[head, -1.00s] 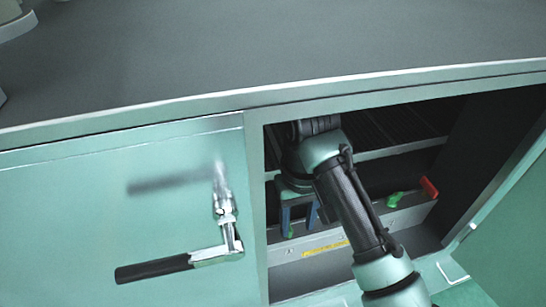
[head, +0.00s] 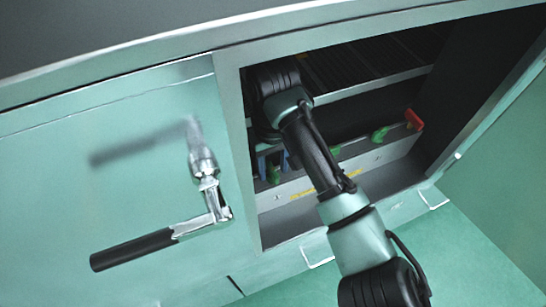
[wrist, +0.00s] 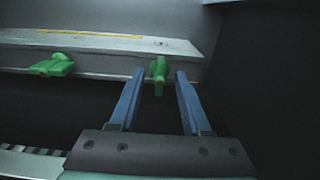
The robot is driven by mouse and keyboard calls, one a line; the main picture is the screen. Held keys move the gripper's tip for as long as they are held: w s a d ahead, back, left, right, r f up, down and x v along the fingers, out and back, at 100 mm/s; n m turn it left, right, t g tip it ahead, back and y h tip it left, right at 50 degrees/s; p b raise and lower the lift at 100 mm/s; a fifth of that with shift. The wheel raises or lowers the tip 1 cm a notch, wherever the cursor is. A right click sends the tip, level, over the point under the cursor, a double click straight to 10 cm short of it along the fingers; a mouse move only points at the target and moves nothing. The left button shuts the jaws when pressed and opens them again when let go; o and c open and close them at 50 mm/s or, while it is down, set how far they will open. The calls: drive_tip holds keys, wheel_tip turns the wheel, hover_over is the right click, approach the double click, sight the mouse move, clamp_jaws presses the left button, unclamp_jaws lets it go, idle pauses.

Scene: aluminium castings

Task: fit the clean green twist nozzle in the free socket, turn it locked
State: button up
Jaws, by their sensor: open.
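My gripper (wrist: 160,76) has two blue fingers, open, in the wrist view. A green nozzle (wrist: 158,68) at the rail's edge stands between the fingertips, with a gap on each side. A second green nozzle (wrist: 53,66) lies sideways along the rail to the left. In the head view my gripper (head: 274,166) reaches into the cabinet, with a green nozzle (head: 274,176) at its fingers. Another green nozzle (head: 381,134) sits farther right on the rail. I cannot tell which nozzle is clean, and no empty socket shows clearly.
The rail (head: 375,160) carries a yellow strip and a red piece (head: 413,119) at its right end. A slatted shelf (head: 375,85) lies above. The cabinet door (head: 110,200) with a black-gripped handle (head: 135,248) is at left. Dark walls bound the opening.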

clamp_jaws()
idle(0.4)
drive_tip(key=n, duration=0.4)
drive_tip(key=shift+n+p, duration=0.3)
drive_tip(key=shift+n, duration=0.9)
drive_tip(key=shift+n, duration=1.1)
drive_tip(key=n, duration=0.4)
